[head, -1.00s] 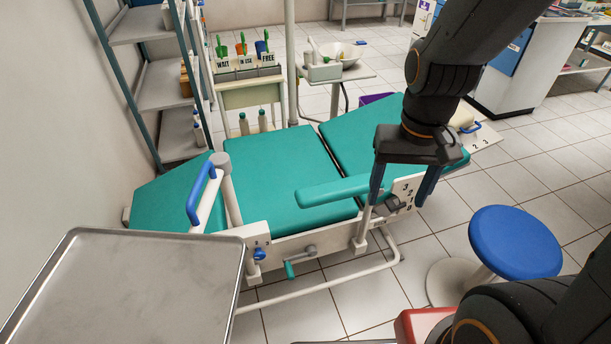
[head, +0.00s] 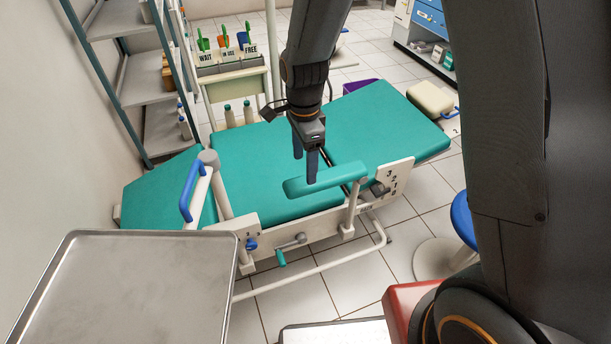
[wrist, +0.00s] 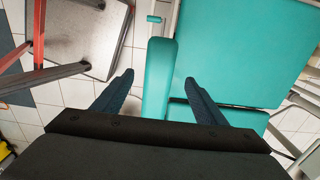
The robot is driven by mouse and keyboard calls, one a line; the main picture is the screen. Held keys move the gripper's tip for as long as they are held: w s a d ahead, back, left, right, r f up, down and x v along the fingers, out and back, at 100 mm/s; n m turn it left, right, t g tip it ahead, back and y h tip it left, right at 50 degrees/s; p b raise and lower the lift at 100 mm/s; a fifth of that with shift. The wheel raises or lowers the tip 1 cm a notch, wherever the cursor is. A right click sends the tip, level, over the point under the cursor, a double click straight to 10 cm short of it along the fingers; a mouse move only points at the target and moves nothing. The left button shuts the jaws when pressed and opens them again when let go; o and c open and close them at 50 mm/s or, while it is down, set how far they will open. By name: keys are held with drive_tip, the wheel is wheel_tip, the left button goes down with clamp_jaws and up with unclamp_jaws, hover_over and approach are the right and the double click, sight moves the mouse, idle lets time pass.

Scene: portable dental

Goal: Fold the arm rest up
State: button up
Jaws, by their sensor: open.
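The arm rest (head: 326,180) is a teal padded bar lying roughly level along the near side of the teal dental chair (head: 265,160), on a pale post (head: 350,214). My gripper (head: 305,170) points down at the arm rest in the head view, close to its left half; I cannot tell there whether it touches. In the wrist view the arm rest (wrist: 159,80) runs between the two spread dark fingers (wrist: 160,92), with a gap on each side. The gripper is open and holds nothing.
A metal tray (head: 130,290) fills the lower left. A blue-handled rail (head: 192,192) stands at the chair's left part. A blue stool (head: 461,222) is at the right, partly hidden by my arm. A teal-handled crank (head: 282,255) sits under the seat.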

sight(326, 181)
drive_tip(key=shift+f+p, duration=0.35)
drive_tip(key=shift+f, duration=2.7)
drive_tip(key=shift+c, duration=0.5)
drive_tip(key=c, duration=1.4)
drive_tip(key=shift+r, duration=0.1)
